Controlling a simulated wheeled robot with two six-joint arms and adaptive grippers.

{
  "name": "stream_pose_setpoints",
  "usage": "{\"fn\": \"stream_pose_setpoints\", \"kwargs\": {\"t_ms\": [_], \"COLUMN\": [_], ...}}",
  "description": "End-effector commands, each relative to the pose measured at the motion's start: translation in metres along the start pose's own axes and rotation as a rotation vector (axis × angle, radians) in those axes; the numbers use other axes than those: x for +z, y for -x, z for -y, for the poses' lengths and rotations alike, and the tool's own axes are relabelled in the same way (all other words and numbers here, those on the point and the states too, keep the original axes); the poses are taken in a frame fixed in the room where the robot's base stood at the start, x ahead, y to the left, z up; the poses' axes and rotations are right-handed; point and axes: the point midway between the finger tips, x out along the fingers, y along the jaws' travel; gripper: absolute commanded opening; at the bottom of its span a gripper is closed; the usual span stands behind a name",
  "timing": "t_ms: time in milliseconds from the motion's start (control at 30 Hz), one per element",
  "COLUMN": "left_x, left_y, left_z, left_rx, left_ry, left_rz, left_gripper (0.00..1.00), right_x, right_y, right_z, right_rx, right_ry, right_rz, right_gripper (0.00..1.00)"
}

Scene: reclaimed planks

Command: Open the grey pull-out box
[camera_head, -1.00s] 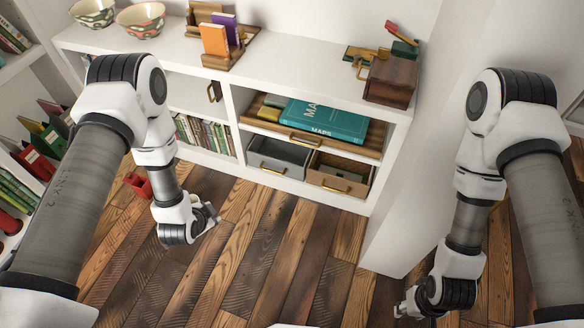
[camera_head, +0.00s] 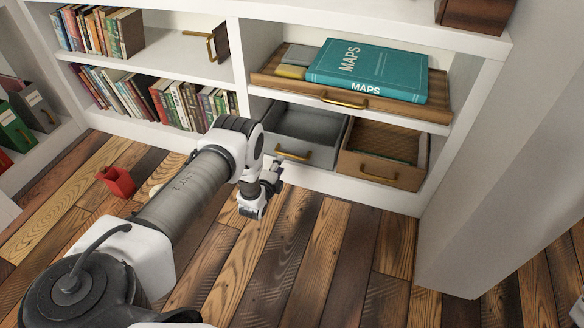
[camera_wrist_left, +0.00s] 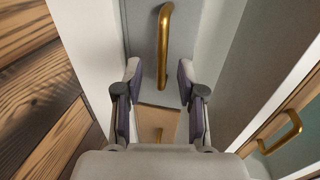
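The grey pull-out box (camera_head: 316,157) sits in the lower shelf compartment, open-topped, its front about level with the shelf edge. Its brass handle (camera_head: 292,154) is on the front. In the left wrist view, the grey front (camera_wrist_left: 142,32) and its handle (camera_wrist_left: 164,45) lie straight ahead. My left gripper (camera_head: 274,172) is low in front of the box's left part. In the wrist view its fingers (camera_wrist_left: 158,75) are open, one on each side of the handle's lower end in the picture. A gap or contact cannot be told. My right gripper is out of view.
A brown box (camera_head: 370,176) with a brass handle stands right of the grey one. Above is a wooden tray (camera_head: 432,107) bearing a teal maps book (camera_head: 365,70). A red container (camera_head: 117,181) is on the plank floor. A white wall panel (camera_head: 470,200) stands at right.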

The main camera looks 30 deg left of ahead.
Motion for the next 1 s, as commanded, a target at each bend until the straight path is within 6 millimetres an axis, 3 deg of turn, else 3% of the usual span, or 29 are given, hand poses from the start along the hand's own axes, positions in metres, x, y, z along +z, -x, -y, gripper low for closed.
{"fn": "stream_pose_setpoints", "kwargs": {"t_ms": [400,700,800,833,1000], "left_x": [-0.001,-0.001,-0.001,-0.001,-0.001], "left_y": [-0.069,-0.074,-0.074,-0.074,-0.074], "left_z": [-0.001,0.004,0.004,0.004,0.004], "left_rx": [-0.004,-0.001,0.000,0.000,0.000], "left_ry": [0.001,0.001,0.001,0.001,0.001], "left_rz": [-0.001,-0.001,-0.001,-0.001,-0.001], "left_gripper": [0.39,0.39,0.04,0.00,0.00], "right_x": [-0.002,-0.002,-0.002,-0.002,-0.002], "right_y": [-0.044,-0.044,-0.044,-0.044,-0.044], "right_z": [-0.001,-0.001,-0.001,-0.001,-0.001], "right_rx": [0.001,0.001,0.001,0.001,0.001], "right_ry": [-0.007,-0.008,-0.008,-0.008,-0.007], "right_rz": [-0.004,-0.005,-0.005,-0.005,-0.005], "right_gripper": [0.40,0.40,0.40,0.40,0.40]}}
